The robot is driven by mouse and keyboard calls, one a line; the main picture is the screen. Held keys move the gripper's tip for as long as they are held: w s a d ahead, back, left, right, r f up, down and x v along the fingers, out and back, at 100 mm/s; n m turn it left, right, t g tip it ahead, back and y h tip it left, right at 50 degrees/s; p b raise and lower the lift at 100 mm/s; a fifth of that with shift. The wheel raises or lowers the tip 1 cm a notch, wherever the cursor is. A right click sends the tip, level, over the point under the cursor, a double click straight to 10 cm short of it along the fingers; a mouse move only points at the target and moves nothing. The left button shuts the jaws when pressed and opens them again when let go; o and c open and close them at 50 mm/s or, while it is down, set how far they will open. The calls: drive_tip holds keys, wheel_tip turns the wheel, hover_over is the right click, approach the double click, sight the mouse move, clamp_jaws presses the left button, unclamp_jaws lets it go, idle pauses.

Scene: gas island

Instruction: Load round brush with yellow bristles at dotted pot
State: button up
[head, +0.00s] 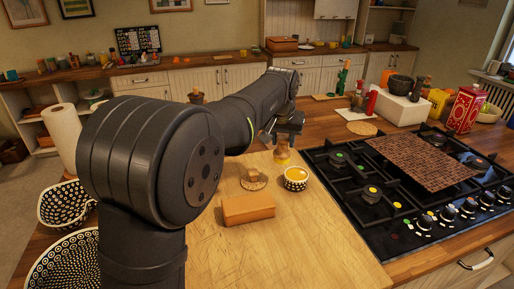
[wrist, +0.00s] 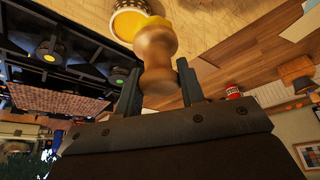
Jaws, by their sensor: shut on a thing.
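My gripper (head: 285,125) is shut on the round brush (head: 282,153), which has a turned wooden handle and yellow bristles. In the wrist view the handle (wrist: 155,58) sits between the two fingers of my gripper (wrist: 159,80), bristles pointing away from the palm. The dotted pot (head: 296,181), a small white bowl with dark dots and yellow contents, stands on the light wooden board (head: 315,235). The brush is just behind and left of the pot in the head view. In the wrist view the bristles overlap the pot's edge (wrist: 117,8); I cannot tell whether they touch.
A gas hob (head: 400,190) lies to the right. Dotted bowls (head: 66,204) and a paper roll (head: 63,138) stand at left. The board's front is clear.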

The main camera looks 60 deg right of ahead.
drive_tip(key=shift+s+d+f, duration=0.65)
drive_tip(key=shift+d+f, duration=0.05)
drive_tip(key=shift+f, duration=0.35)
drive_tip(key=shift+s+d+f, duration=0.6)
drive_tip(key=shift+d+f, duration=0.15)
drive_tip(key=shift+f, duration=0.3)
drive_tip(key=shift+s+d+f, duration=0.65)
drive_tip(key=shift+d+f, duration=0.05)
drive_tip(key=shift+f, duration=0.35)
drive_tip(key=shift+f, duration=0.6)
wheel_tip(320, 180, up, 7)
idle(0.8)
